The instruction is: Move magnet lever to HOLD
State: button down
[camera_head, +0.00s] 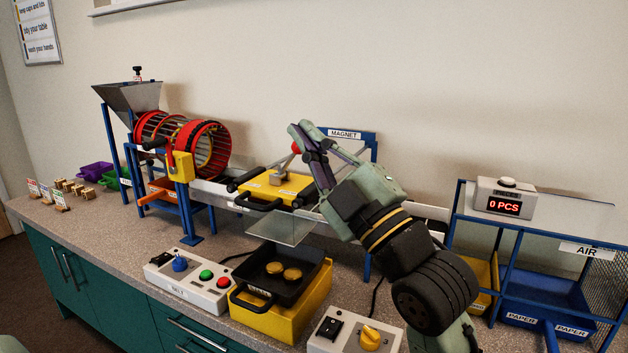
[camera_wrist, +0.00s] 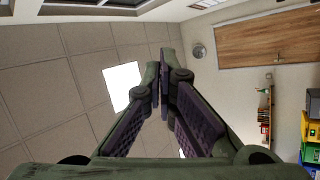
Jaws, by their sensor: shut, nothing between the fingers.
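The magnet station stands at the back middle, with a blue frame and a white MAGNET sign (camera_head: 344,134). A red knob (camera_head: 296,147), which looks like the magnet lever's end, shows just left of and below my fingertips; most of the lever is hidden or unclear. I cannot read a HOLD mark. My gripper (camera_head: 300,128) is shut and empty, raised beside the knob; I cannot tell whether it touches it. In the wrist view the closed fingers (camera_wrist: 160,75) point at the ceiling, with no lever in sight. A yellow block (camera_head: 275,188) with a black handle lies below the knob.
A red drum sieve (camera_head: 205,148) stands to the left. In front are the BELT control box (camera_head: 190,282), a black tray (camera_head: 308,291) on a yellow block, and a box with a yellow knob (camera_head: 353,335). The AIR frame (camera_head: 586,251) and counter display (camera_head: 507,204) stand right.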

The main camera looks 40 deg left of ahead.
jog(key=w+d+f+n+h+b, duration=0.2)
jog(key=w+d+f+n+h, duration=0.1)
jog(key=d+f, duration=0.4)
jog(key=shift+w+f+n+h, duration=0.4)
jog(key=shift+w+f+h, duration=0.4)
jog(key=shift+w, duration=0.45)
jog(key=shift+a, duration=0.1)
jog(key=p, duration=0.4)
send_near(290, 159)
notch_tip(290, 159, up, 3)
jog(key=w+a, duration=0.1)
jog(key=a, duration=0.1)
jog(key=shift+w+a+f, duration=0.1)
jog(key=shift+w+a, duration=0.1)
jog(key=shift+a, duration=0.25)
jog(key=shift+w+a, duration=0.25)
jog(key=shift+a, duration=0.25)
jog(key=shift+p, duration=0.3)
jog(key=shift+s+a+r+p, duration=0.1)
jog(key=shift+a+r+p, duration=0.1)
jog(key=shift+r+p, duration=0.15)
